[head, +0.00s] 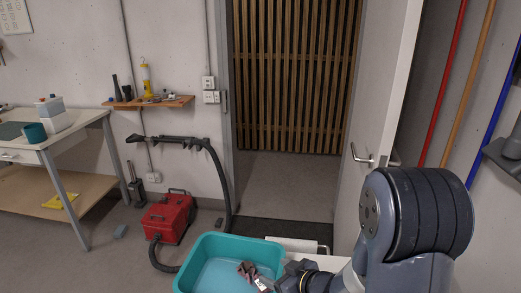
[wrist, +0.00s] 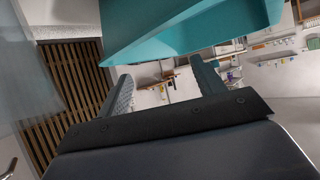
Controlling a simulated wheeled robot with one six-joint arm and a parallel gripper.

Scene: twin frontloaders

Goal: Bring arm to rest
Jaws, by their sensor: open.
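My arm comes in at the lower right of the head view, its large dark joint in front of the door. My gripper (wrist: 163,80) is open in the wrist view, with two grey fingers apart and nothing seen between them. In the head view its end is at the bottom, beside the right side of a teal tub (head: 212,271), and partly cut off. The tub also fills the top of the wrist view (wrist: 200,32).
A white door (head: 381,110) stands open at a doorway with a wooden slat wall behind. A red vacuum (head: 168,217) with a black hose stands on the floor left of the tub. A workbench (head: 62,143) is at the far left. Coloured pipes run up the right wall.

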